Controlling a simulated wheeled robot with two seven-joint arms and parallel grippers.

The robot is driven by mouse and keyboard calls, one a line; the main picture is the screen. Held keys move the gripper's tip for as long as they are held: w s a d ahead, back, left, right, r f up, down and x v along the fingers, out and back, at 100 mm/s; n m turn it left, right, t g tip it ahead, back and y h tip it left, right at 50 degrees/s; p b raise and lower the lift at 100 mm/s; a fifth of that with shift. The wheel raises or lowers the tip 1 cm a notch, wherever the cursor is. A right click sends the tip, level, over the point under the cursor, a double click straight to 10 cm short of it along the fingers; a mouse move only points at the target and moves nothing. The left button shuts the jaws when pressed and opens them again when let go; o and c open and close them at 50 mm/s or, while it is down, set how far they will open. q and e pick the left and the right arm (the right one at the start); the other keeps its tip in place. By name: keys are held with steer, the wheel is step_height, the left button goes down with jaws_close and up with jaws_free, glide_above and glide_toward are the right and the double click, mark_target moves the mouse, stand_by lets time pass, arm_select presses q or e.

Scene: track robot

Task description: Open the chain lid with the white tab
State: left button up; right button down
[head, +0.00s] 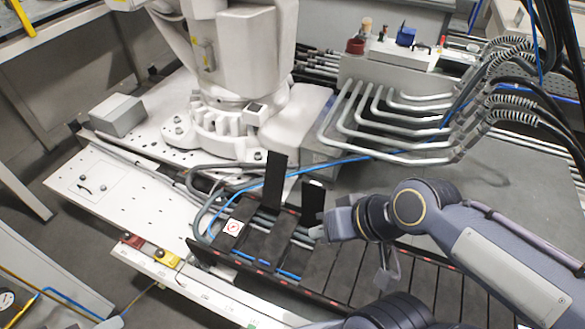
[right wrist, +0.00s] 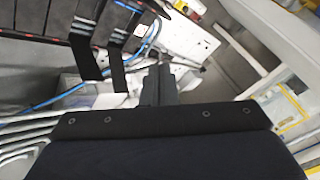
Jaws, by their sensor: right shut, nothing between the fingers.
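The dark cable chain (head: 330,265) runs along the floor channel, its top closed by a row of black lids. Two lids stand upright: a taller one (head: 275,180) and a shorter one (head: 312,205) with a small pale patch at its top edge. I cannot tell for sure which lid bears the white tab. My right gripper (head: 322,232) is shut and empty, just right of the shorter lid's base; contact is unclear. Its fingers also show in the right wrist view (right wrist: 158,85).
A white sticker with a red sign (head: 233,228) lies on the chain's left end. A blue cable (head: 290,178) runs behind the raised lids. A large white robot (head: 230,110) and bent grey conduits (head: 385,125) stand behind. A yellow block (head: 167,259) sits at the front left.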

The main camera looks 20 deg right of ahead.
steer(key=w+a+f+m+t+y+b, duration=0.1)
steer(key=w+a+f+m+t+b, duration=0.2)
steer(key=w+f+b, duration=0.6)
steer(key=m+t+h+b, duration=0.3)
steer(key=m+h+b, duration=0.2)
steer(key=h+b, duration=1.1)
glide_toward(314, 190)
steer(key=w+d+h, duration=0.1)
steer(key=w+d+f+h+p, duration=0.1)
steer(key=w, duration=0.1)
steer(key=w+d+h, duration=0.1)
steer(key=w+d, duration=0.1)
steer(key=shift+w+f, duration=0.25)
steer(key=shift+f, duration=0.05)
steer(key=shift+p, duration=0.3)
